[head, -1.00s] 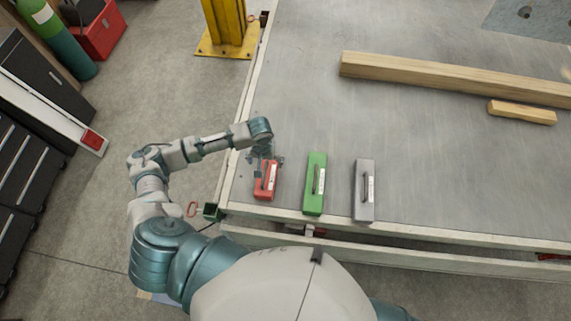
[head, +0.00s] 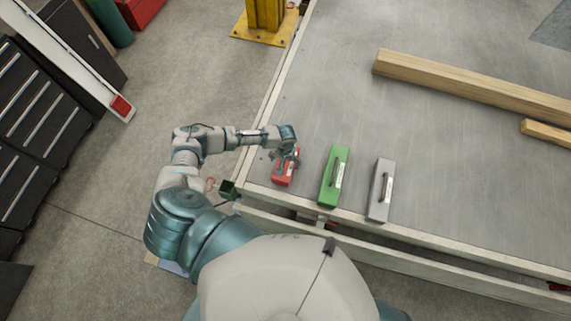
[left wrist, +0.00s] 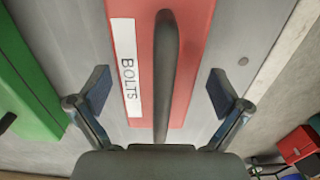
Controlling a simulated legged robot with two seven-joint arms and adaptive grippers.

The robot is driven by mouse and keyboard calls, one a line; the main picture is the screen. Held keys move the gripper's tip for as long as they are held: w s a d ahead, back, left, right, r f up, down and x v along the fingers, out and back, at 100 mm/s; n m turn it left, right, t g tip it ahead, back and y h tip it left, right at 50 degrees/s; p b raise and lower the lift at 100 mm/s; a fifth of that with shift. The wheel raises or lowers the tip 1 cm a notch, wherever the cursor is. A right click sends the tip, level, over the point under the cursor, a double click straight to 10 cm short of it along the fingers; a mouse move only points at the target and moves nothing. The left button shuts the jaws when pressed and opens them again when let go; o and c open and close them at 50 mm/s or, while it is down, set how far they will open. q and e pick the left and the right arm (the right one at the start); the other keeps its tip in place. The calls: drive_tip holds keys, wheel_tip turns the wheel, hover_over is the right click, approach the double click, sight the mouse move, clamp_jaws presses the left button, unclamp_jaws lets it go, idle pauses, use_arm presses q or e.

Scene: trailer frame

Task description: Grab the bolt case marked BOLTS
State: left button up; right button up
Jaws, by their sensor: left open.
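The red bolt case (head: 284,172) lies on the grey table near its left front corner. In the left wrist view the red case (left wrist: 189,70) carries a white label reading BOLTS and a dark handle (left wrist: 166,60) along its middle. My left gripper (head: 285,157) is over the far part of the red case in the head view and hides some of it. In the left wrist view my left gripper (left wrist: 155,93) is open, its fingers apart on either side of the handle and case. I cannot tell the height between fingertips and case. My right gripper is not in view.
A green case (head: 332,178) lies just right of the red one, with a grey case (head: 380,192) beyond it. Wooden beams (head: 465,92) lie farther back on the table. A yellow post (head: 264,18) stands by the table's left edge.

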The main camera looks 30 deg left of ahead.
use_arm(q)
wheel_tip(320, 180, down, 2)
drive_tip(key=shift+w+d, duration=0.1)
drive_tip(key=c, duration=1.5)
drive_tip(key=shift+r, duration=0.15)
